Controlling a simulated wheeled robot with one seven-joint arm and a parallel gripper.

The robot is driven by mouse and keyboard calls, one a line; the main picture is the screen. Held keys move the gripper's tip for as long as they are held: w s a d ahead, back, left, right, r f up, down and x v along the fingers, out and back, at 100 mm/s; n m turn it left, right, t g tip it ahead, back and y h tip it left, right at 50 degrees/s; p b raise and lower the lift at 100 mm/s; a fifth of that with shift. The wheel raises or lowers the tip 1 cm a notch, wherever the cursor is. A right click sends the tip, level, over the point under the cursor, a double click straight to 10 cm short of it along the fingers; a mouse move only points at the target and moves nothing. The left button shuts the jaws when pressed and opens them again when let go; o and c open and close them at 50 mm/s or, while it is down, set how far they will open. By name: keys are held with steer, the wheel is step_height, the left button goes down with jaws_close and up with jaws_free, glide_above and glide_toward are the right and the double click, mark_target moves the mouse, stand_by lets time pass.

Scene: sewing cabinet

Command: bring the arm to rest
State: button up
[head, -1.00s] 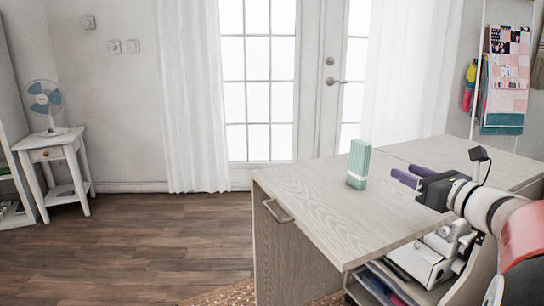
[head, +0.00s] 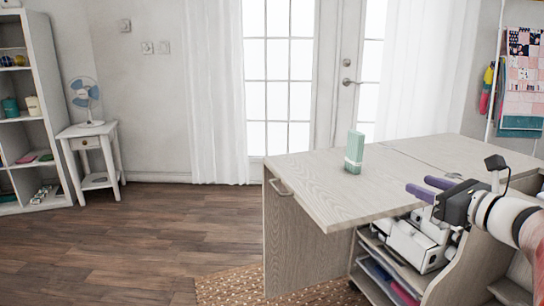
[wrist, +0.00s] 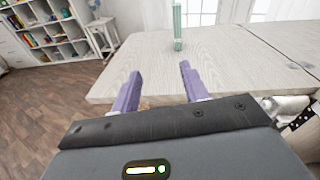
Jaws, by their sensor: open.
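My gripper (head: 430,187) is at the right in the head view, beside the near edge of the wooden cabinet top (head: 325,195). Its two purple fingers are apart with nothing between them; they also show in the wrist view (wrist: 157,85). A pale green box-like object (head: 354,152) stands upright on the cabinet top, apart from the fingers. In the wrist view the green object (wrist: 177,28) stands beyond the fingertips.
A white sewing machine (head: 412,245) sits below the top, near my arm, above open shelves with coloured items (head: 385,275). A small white table (head: 92,135) with a fan and a white shelf unit (head: 42,70) stand at left. The wooden floor between is clear.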

steer(key=s+a+f+n+g, duration=0.4)
steer(key=s+a+n, duration=0.1)
steer(key=a+n, duration=0.25)
steer(key=s+a+f+n+g, duration=0.4)
steer(key=s+a+f+n, duration=0.15)
steer(key=a, duration=0.35)
steer(key=s+f+n+g+h, duration=0.2)
steer(key=s+f+n+h, duration=0.5)
steer(key=s+n, duration=0.6)
steer(key=n, duration=0.4)
steer(key=shift+a+f, duration=0.25)
steer(key=shift+f, duration=0.05)
